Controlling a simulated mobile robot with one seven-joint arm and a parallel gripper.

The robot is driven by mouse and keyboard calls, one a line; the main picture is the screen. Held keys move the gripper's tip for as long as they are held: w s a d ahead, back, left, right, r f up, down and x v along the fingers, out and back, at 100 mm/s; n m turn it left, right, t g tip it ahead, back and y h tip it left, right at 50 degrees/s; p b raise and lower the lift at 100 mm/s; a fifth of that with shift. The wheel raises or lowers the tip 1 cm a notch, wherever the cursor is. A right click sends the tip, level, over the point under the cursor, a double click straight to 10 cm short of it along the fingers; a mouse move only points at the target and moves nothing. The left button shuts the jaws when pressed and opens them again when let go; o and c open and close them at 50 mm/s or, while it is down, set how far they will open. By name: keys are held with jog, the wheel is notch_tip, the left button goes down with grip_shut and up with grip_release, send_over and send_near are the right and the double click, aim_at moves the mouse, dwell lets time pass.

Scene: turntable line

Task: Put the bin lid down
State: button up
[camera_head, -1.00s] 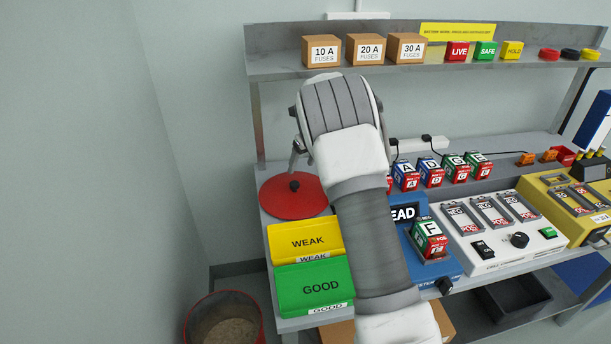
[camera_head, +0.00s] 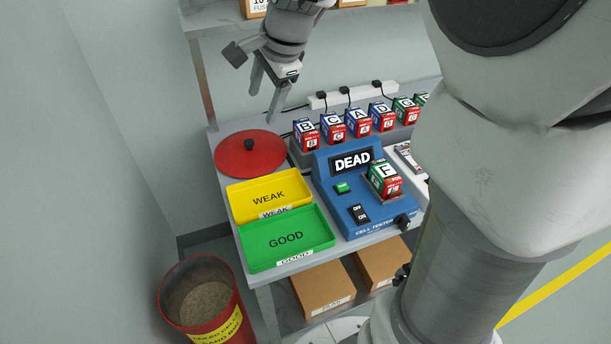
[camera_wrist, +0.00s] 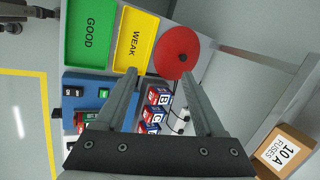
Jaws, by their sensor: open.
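The red bin lid (camera_head: 238,157), round with a dark knob, lies flat on the bench's left end, behind the yellow WEAK tray. It also shows in the wrist view (camera_wrist: 170,56), beyond the fingertips. My gripper (camera_head: 265,105) is open and empty, above and to the right of the lid, apart from it. In the wrist view, my gripper's two fingers (camera_wrist: 160,75) are spread wide with nothing between them. The red bin (camera_head: 205,300) stands on the floor at the bench's front left corner, uncovered, with brownish contents.
The yellow WEAK tray (camera_head: 242,208) and green GOOD tray (camera_head: 262,261) are empty. The blue cell tester (camera_head: 330,199) reads DEAD and bears cell F (camera_head: 384,182). Several cells stand in a row behind it. The shelf (camera_head: 222,18) overhangs the bench's back.

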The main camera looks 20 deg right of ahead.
jog(key=s+f+n+h, duration=0.1)
jog(key=s+n+h, duration=0.1)
jog(key=s+n, duration=1.3)
jog(key=s, duration=0.7)
jog(key=shift+s+f+t, duration=0.2)
jog(key=shift+f+t, duration=0.1)
jog(key=shift+t, duration=0.1)
jog(key=shift+r, duration=0.1)
